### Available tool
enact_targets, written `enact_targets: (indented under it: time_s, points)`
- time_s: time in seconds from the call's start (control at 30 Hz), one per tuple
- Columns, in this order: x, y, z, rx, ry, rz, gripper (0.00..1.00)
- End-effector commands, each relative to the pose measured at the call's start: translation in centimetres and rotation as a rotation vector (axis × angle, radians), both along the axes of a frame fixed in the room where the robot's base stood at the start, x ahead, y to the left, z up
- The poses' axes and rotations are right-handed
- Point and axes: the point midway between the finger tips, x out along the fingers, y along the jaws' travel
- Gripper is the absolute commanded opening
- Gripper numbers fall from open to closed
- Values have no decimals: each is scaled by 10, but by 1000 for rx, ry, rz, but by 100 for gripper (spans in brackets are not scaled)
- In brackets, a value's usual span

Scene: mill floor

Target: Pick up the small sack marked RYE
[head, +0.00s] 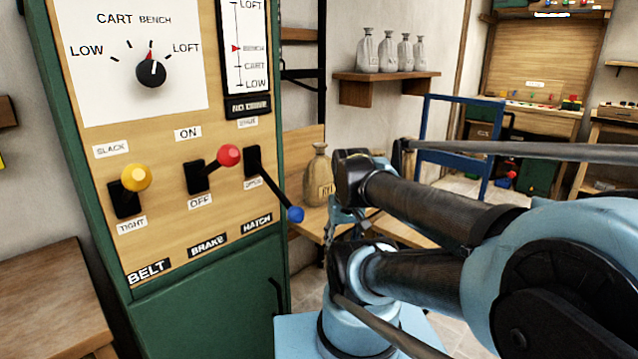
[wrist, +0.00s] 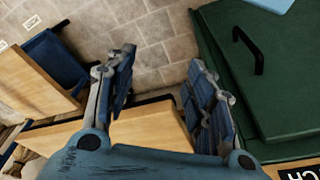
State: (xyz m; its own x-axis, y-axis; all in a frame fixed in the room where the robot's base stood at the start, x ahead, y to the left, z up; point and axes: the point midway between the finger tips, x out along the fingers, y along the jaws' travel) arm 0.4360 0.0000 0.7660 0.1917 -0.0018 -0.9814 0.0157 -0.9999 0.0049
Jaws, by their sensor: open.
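A small tan sack (head: 318,180) with a tied neck stands upright on the wooden bench (head: 306,222), just right of the green control cabinet in the head view. Its dark mark is partly visible, but I cannot read it surely as RYE. My gripper (head: 343,222) is small and partly hidden by my arm, close to the right of this sack; I cannot tell the exact gap. In the wrist view my gripper (wrist: 162,62) is open, its two blue fingers wide apart with nothing between them. Floor and a wooden surface (wrist: 150,128) show behind the fingers. I cannot make out the sack clearly there.
The green cabinet (head: 205,310) with levers and a dial stands close on the left; its blue-knobbed lever (head: 295,214) juts toward the sack. Several pale sacks (head: 388,52) stand on a wall shelf (head: 385,77). A blue frame (head: 455,100) stands behind my arm.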

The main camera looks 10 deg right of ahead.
Motion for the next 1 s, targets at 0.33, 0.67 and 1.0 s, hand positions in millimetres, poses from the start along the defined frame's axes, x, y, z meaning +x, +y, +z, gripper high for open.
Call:
enact_targets:
  time_s: [0.33, 0.67, 1.0]
  points:
    - [54, 4, 76, 35, 37, -196, 91]
    - [143, 4, 162, 72, 88, -477, 91]
    - [245, 4, 227, 95, 136, -768, 91]
